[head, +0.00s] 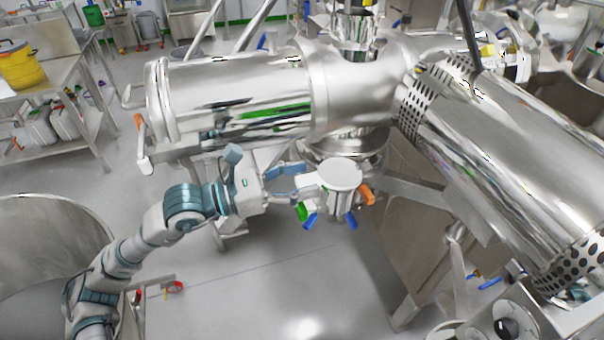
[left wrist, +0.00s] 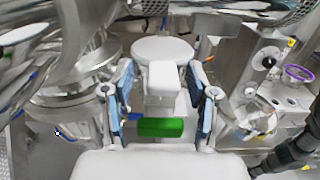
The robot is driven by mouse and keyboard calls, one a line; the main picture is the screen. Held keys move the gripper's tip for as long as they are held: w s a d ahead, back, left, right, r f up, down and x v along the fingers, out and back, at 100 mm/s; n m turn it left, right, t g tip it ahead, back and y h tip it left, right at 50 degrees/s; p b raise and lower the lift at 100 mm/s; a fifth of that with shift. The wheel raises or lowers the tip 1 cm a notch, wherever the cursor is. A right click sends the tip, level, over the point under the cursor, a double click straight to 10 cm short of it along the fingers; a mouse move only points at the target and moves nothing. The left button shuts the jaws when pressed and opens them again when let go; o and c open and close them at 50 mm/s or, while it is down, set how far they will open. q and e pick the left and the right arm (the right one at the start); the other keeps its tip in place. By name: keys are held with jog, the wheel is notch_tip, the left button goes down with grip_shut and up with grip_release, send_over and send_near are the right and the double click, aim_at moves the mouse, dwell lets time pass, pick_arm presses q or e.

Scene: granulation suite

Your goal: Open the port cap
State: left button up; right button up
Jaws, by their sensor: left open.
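The port cap (head: 340,174) is a round, pale grey disc on top of a short metal port, near the middle of the head view. It looks closed and lies flat. In the left wrist view the cap (left wrist: 162,49) is straight ahead, with a pale block (left wrist: 163,78) sticking out from it towards me. My left gripper (head: 301,181) is open at the cap's left side. Its blue-padded fingers stand on either side of the pale block, with gaps visible in the left wrist view (left wrist: 160,88). My right gripper is not in view.
Green (head: 302,211), blue (head: 351,220) and orange (head: 366,194) handles surround the port below the cap. A large shiny horizontal cylinder (head: 235,95) lies just behind my left gripper. Another slanted cylinder (head: 510,165) fills the right. Floor below the port is clear.

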pick_arm(q)
jog(key=shift+w+d, duration=0.1)
jog(key=shift+d, duration=0.65)
jog(key=shift+c, duration=0.2)
jog(key=shift+d, duration=0.1)
jog(key=c, duration=0.8)
grip_shut()
jog(key=shift+a, duration=0.2)
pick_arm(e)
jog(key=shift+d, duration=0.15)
